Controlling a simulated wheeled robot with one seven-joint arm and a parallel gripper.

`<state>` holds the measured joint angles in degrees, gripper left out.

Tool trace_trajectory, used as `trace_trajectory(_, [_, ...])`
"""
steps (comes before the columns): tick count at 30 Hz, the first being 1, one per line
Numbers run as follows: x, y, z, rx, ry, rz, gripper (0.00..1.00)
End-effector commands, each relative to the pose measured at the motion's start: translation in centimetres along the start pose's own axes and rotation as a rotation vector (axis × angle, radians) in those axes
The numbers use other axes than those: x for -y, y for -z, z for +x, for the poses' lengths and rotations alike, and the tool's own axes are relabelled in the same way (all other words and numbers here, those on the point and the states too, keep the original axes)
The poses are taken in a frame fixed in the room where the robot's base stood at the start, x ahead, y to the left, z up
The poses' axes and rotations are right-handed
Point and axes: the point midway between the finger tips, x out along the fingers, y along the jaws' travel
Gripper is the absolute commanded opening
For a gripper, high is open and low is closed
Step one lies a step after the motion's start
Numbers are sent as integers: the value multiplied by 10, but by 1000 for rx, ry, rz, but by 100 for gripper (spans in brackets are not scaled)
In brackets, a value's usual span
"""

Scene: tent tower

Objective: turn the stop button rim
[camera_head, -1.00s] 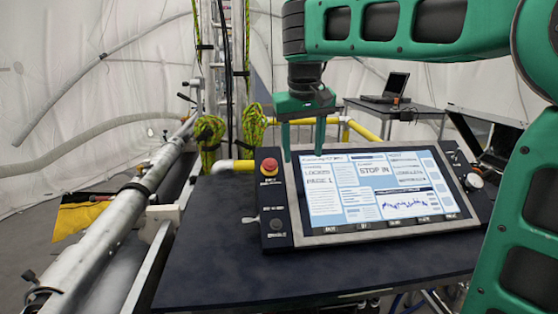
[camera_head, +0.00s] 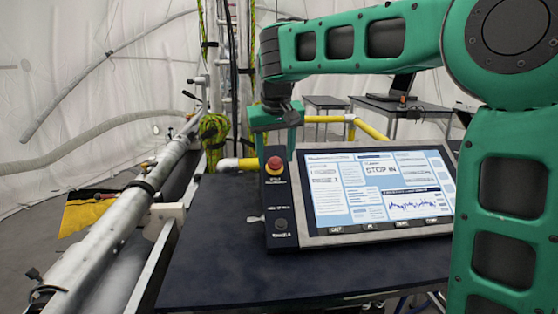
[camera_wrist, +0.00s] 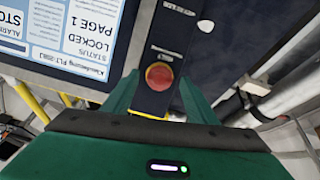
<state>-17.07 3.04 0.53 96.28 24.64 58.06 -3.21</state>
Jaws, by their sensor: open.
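The red stop button (camera_head: 275,163) with its yellow rim (camera_head: 275,172) sits at the upper left corner of the dark control panel (camera_head: 280,205). In the wrist view the red stop button (camera_wrist: 159,76) shows between my two fingers, clear of both. My gripper (camera_head: 276,155) is open and points down behind and around the button. Its green fingers also show in the wrist view (camera_wrist: 160,98). I cannot tell whether either finger touches the rim. The screen (camera_head: 380,190) beside it shows "STOP IN" and "LOCKED PAGE 1".
The panel rests on a dark table (camera_head: 220,270), whose front left is clear. A lower knob (camera_head: 281,224) is on the same panel strip. A metal pole (camera_head: 110,225) runs along the left. A yellow pipe (camera_head: 370,130) and a laptop table (camera_head: 400,105) stand behind.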

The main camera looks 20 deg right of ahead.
Motion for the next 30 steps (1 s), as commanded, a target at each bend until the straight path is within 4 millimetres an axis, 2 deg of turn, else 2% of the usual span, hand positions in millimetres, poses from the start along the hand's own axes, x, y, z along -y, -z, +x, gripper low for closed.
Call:
trace_trajectory(6, [0, 0, 15, 1, 0, 0, 53])
trace_trajectory(14, [0, 0, 16, 0, 0, 0, 53])
trace_trajectory(15, [0, 0, 16, 0, 0, 0, 50])
trace_trajectory(20, [0, 0, 16, 0, 0, 0, 12])
trace_trajectory(21, [0, 0, 16, 0, 0, 0, 11])
trace_trajectory(22, [-26, 0, 18, 1, -5, 12, 11])
trace_trajectory(24, [-11, 0, 17, 0, -2, 5, 16])
trace_trajectory(25, [-9, 0, 17, 0, -2, 8, 11])
trace_trajectory(30, [-6, 0, 16, 1, 3, 44, 11])
